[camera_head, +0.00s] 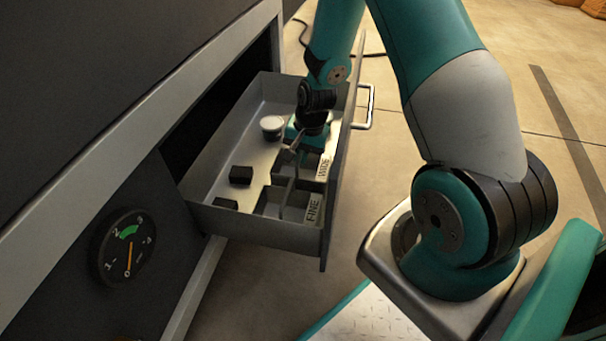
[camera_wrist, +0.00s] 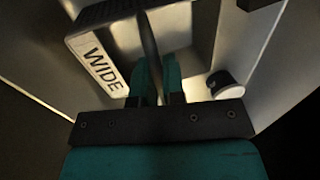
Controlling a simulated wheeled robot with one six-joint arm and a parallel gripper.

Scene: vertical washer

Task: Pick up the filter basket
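The filter basket shows in the wrist view as a dark mesh-like rim (camera_wrist: 102,14) at the top with a slim dark handle. In the head view its thin grey handle (camera_head: 287,154) slants over the small compartments of the open drawer (camera_head: 262,231). My gripper (camera_wrist: 157,72) reaches down into the drawer near the WIDE label (camera_head: 323,167). Its two teal fingers stand close on either side of the handle, which fills the gap between them. My gripper (camera_head: 296,143) partly hides the basket in the head view. Whether the basket touches the drawer floor is unclear.
A white-topped dark cup (camera_head: 272,127) stands in the drawer's open part. Two black blocks, one here (camera_head: 240,175), lie near the left end. The FINE label (camera_head: 313,209) marks another compartment. Drawer walls surround my gripper; the front panel has a handle (camera_head: 366,108).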

